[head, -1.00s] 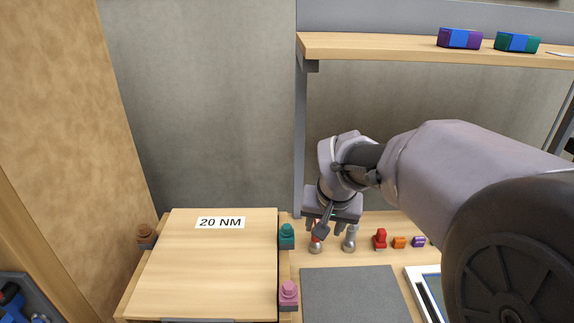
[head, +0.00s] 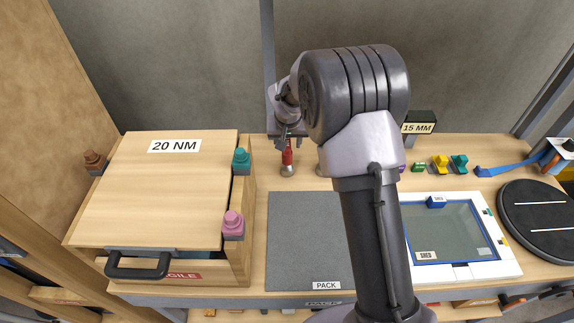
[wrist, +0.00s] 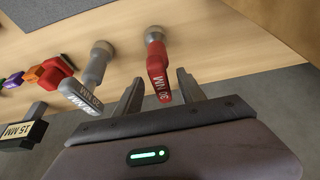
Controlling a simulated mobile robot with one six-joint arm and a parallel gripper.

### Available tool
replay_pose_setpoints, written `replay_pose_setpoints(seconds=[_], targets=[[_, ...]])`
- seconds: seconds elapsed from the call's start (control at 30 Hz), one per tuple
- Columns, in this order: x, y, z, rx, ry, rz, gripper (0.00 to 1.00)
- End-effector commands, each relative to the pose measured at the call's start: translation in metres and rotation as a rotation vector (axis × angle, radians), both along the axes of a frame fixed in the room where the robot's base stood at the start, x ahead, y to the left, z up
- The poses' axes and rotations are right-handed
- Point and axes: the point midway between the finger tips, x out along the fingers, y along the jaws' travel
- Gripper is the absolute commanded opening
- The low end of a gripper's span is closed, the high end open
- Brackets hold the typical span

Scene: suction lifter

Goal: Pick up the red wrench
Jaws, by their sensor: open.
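The red wrench (head: 287,157) stands upright on the bench to the right of the wooden box, its grey round end at the bottom. In the wrist view the red wrench (wrist: 157,67) has a label on its handle, which points toward my gripper. My gripper (wrist: 159,78) is open, with one finger on each side of the handle's upper end. No grip on it shows. In the head view my gripper (head: 288,137) is just above the wrench, and its fingertips are hard to make out.
A grey wrench (wrist: 93,75) stands close beside the red one, near one finger. The wooden box (head: 160,190) marked 20 NM stands at left, with teal (head: 240,162) and pink (head: 233,224) knobs. A grey mat (head: 305,240) lies clear in front. My arm hides part of the bench.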

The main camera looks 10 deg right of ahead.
Motion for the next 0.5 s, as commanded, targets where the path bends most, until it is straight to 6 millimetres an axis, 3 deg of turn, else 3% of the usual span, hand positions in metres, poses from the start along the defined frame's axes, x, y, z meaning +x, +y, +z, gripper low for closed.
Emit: replay_pose_setpoints(seconds=[0.03,0.13,0.33,0.5], targets=[[0.002,0.002,-0.016,0.0,0.003,0.001,0.47],[0.009,0.0,-0.032,0.0,0.002,0.0,0.47],[0.011,0.0,-0.032,0.001,0.001,0.0,0.47],[0.011,0.0,-0.032,0.0,0.001,0.0,0.16]])
